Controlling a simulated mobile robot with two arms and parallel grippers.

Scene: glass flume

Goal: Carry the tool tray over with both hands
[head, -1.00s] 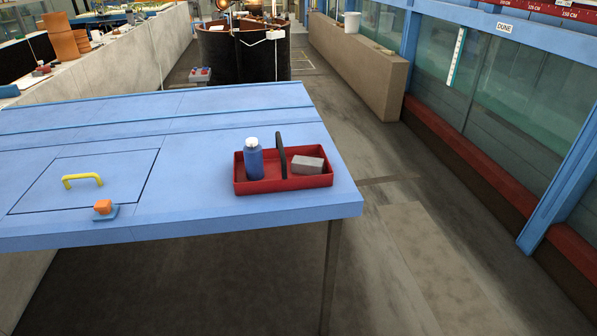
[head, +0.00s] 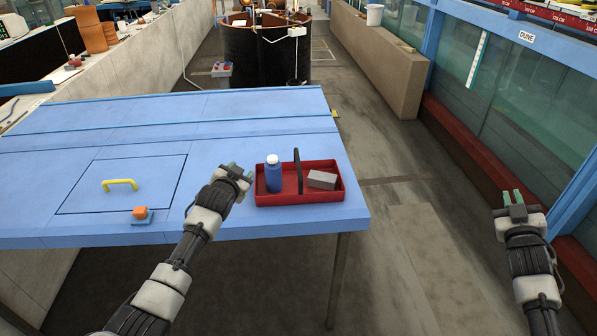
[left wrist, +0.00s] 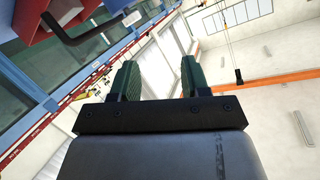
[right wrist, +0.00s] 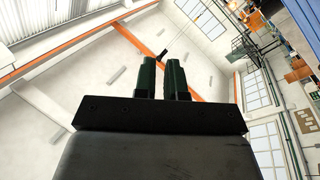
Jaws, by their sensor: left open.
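The red tool tray (head: 300,201) sits near the right end of the blue bench (head: 90,222). A dark handle (head: 298,172) arches over its middle. It holds a blue bottle (head: 273,178) with a white cap and a grey block (head: 321,180). My left gripper (head: 240,170) is open and empty, just left of the tray, apart from it. A red part with a dark bar, seemingly the tray (left wrist: 75,6), shows in the left wrist view. My right gripper (head: 513,198) is empty, far right of the tray beyond the bench edge, with a narrow gap between its fingers.
A yellow handle (head: 120,185) and an orange knob (head: 140,211) stick up from the bench left of my left gripper. A black round tank (head: 265,52) stands behind. The floor right of the bench is clear up to the glass flume (head: 505,75).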

